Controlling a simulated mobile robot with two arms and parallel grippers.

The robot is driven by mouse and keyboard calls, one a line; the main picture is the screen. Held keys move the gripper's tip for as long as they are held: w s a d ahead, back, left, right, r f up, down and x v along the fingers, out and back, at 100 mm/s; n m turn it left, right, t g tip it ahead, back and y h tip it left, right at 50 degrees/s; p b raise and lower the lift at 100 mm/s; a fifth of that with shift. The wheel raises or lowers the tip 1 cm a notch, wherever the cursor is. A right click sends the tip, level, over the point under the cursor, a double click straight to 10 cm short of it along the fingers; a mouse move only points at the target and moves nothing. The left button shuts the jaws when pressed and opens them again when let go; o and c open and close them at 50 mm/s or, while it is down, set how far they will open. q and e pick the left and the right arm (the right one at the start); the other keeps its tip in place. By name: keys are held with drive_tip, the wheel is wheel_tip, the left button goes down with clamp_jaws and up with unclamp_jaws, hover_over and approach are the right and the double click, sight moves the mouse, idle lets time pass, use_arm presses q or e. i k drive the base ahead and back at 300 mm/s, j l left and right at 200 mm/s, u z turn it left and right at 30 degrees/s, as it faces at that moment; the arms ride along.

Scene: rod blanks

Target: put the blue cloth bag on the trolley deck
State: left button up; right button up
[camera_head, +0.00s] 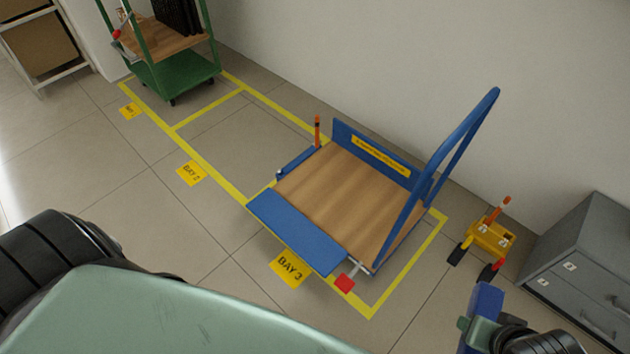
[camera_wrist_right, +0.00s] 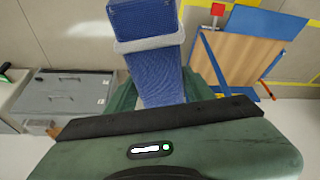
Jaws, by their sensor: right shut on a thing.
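The blue cloth bag (camera_head: 487,302) is at the lower right of the head view, held in my right gripper (camera_head: 468,330). In the right wrist view the bag (camera_wrist_right: 158,70) hangs from the green jaws, with a pale band across it. My right gripper is shut on it. The trolley deck (camera_head: 340,205) is a bare wooden board on a blue trolley, to the left of the bag in the head view. The bag is apart from the deck, which also shows in the right wrist view (camera_wrist_right: 236,58). My left gripper is out of view.
The trolley has a tall blue handle (camera_head: 455,135) and lowered blue flap (camera_head: 297,232), inside yellow floor lines marked BAY 3. A yellow clamp-like device (camera_head: 490,238) and grey cabinet (camera_head: 590,265) stand right. A green cart (camera_head: 175,75) stands far left; floor between is clear.

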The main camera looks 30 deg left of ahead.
sight(329, 190)
drive_tip(key=i+j, duration=0.1)
drive_tip(key=j, duration=0.45)
drive_tip(key=i+j, duration=0.1)
drive_tip(key=j, duration=0.95)
drive_tip(key=i+j, duration=0.15)
drive_tip(key=j, duration=0.4)
drive_tip(key=i+j, duration=0.1)
drive_tip(key=j, duration=0.4)
drive_tip(key=i+j, duration=0.55)
drive_tip(key=i+l+z, duration=0.05)
drive_tip(key=i, duration=0.05)
